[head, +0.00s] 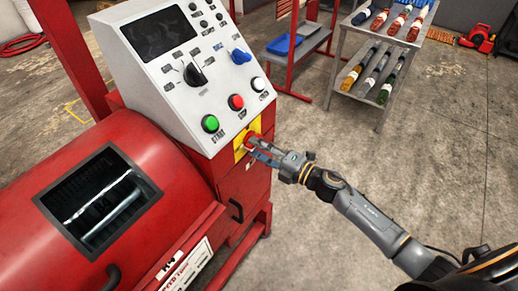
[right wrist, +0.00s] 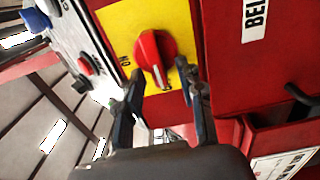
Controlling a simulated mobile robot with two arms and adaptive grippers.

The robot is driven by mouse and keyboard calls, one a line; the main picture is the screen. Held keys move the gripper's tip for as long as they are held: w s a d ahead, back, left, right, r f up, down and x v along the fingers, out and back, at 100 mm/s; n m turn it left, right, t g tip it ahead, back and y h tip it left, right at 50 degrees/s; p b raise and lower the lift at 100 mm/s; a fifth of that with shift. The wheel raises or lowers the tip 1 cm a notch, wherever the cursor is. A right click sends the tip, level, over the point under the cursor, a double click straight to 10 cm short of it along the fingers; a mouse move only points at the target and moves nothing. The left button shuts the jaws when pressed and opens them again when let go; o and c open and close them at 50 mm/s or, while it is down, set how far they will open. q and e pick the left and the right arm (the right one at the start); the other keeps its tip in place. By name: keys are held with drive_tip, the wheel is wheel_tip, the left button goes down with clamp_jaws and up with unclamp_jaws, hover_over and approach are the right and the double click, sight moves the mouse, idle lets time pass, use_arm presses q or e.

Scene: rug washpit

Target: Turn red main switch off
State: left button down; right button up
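The red main switch (right wrist: 150,52) is a rotary knob on a yellow plate (right wrist: 120,22) on the side of the red machine. In the right wrist view its grip, with a pale mark at the lower end, points down and slightly right. An "ON" label is on the plate to its left. The yellow plate also shows in the head view (head: 239,153), partly hidden by my gripper. My right gripper (head: 257,148) is open in front of the switch. In the right wrist view its fingers (right wrist: 165,88) are apart, just below the knob, with no clear contact. My left gripper is not in view.
The sloped grey control panel (head: 165,95) above has green (head: 210,123), red (head: 236,102) and white (head: 258,84) buttons and knobs. A black handle (right wrist: 300,95) sits right of the switch.

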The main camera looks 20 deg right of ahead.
drive_tip(key=v, duration=1.2)
drive_tip(key=s+d+f+m+h, duration=0.1)
drive_tip(key=d+f+m+h, duration=0.25)
drive_tip(key=f, duration=0.45)
drive_tip(key=s+d+f+m+g+h, duration=0.1)
drive_tip(key=d+f+m+h, duration=0.1)
drive_tip(key=f+m, duration=0.4)
drive_tip(key=s+d+f+m+h, duration=0.1)
drive_tip(key=d+f+m+h, duration=0.2)
drive_tip(key=f, duration=0.6)
drive_tip(key=s+f+m+g+h, duration=0.2)
drive_tip(key=s+f+m+g, duration=0.15)
drive_tip(key=s+f, duration=0.55)
drive_tip(key=s+a+f+m+g, duration=0.3)
drive_tip(key=s+f, duration=0.6)
drive_tip(key=s, duration=0.4)
drive_tip(key=s+a+f+m+g, duration=0.4)
drive_tip(key=s+f, duration=0.6)
drive_tip(key=s, duration=0.4)
drive_tip(key=shift+s+a+g, duration=0.2)
drive_tip(key=shift+a+g, duration=0.65)
drive_tip(key=shift+a, duration=0.1)
drive_tip(key=shift+h, duration=0.25)
